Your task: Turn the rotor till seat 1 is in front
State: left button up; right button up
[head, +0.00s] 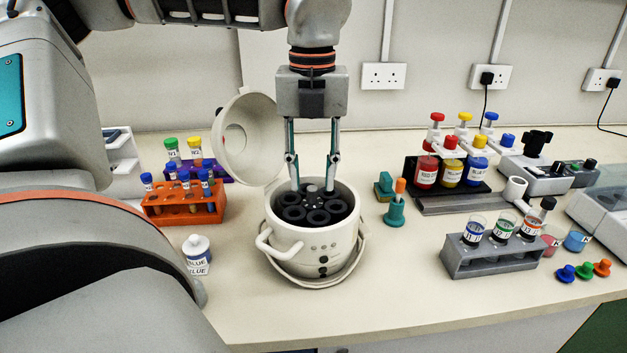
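The white centrifuge (311,241) stands on the bench in the middle of the head view, its round lid (245,128) tipped up at the left. Inside the bowl is the dark rotor (306,207) with several round seats; a small light knob (312,188) is at its middle. Seat numbers are too small to read, so I cannot tell which seat is in front. My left gripper (314,188) points straight down into the bowl. Its two fingers are apart, one each side of the knob, with a visible gap. Whether the tips touch the rotor is unclear. My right gripper does not show.
An orange tube rack (182,207) and a white bottle labelled blue (197,254) stand left of the centrifuge. A teal holder (395,212) and a grey tube rack (490,260) stand to the right. The bench in front is clear.

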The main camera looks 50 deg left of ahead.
pick_arm(q)
jog(key=shift+f, duration=0.85)
grip_shut()
jog(key=shift+m, duration=0.4)
jog(key=shift+m+b, duration=0.45)
jog(key=shift+m, duration=0.15)
jog(key=m, duration=0.2)
jog(key=shift+w+m+b, duration=0.1)
jog(key=shift+m+b, duration=0.2)
jog(key=shift+b, duration=0.05)
jog(key=m, duration=0.2)
jog(key=shift+m, duration=0.3)
jog(key=m, duration=0.4)
jog(key=shift+r+m+b, duration=0.1)
jog(key=shift+m+b, duration=0.3)
